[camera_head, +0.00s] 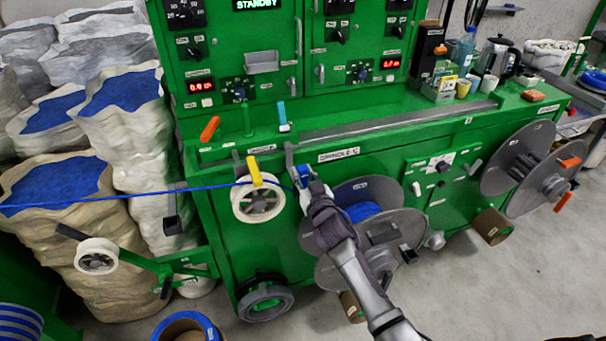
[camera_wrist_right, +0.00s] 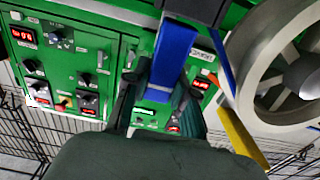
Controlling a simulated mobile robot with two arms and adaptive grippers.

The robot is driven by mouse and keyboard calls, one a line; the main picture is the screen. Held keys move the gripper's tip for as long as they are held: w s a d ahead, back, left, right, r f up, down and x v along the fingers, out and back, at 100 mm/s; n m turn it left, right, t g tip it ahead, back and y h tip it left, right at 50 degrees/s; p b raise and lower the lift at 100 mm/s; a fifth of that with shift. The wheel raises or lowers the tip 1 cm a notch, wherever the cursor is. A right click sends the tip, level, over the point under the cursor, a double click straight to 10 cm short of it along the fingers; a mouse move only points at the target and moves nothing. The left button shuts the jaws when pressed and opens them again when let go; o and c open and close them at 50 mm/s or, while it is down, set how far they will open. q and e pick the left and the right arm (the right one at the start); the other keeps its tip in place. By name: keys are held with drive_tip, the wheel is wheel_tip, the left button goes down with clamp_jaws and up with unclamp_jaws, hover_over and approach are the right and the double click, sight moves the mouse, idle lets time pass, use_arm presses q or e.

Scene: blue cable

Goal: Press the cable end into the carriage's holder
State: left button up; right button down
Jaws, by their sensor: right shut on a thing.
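The blue cable (camera_head: 130,192) runs in from the left edge, past the pale guide wheel (camera_head: 257,207) with its yellow lever (camera_head: 254,172), to my right gripper (camera_head: 303,178). That gripper is shut on the blue cable end (camera_wrist_right: 173,55), a block-like piece between the fingers in the wrist view. A grey upright bracket (camera_head: 290,158), apparently the carriage's holder, stands beside the gripper. In the wrist view a dark block (camera_wrist_right: 197,8) meets the top of the blue end; whether the end is seated in it I cannot tell. My left gripper is out of view.
A grey reel (camera_head: 398,232) with blue cable wound on it is close behind and right of my right arm. The green machine (camera_head: 330,140) fills the middle. A small roller on an arm (camera_head: 97,256) juts out at left, near sacks (camera_head: 150,180).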

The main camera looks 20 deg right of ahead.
sight(304, 183)
drive_tip(key=shift+f+b, duration=1.15)
drive_tip(key=shift+f, duration=0.25)
idle(0.4)
drive_tip(key=c, duration=0.9)
unclamp_jaws()
drive_tip(key=shift+s+r+p, duration=0.15)
drive_tip(key=shift+s+p, duration=0.55)
drive_tip(key=shift+s, duration=0.55)
drive_tip(key=shift+s+d+p, duration=0.15)
drive_tip(key=shift+s+p, duration=0.95)
drive_tip(key=shift+s, duration=1.7)
drive_tip(key=shift+f, duration=0.2)
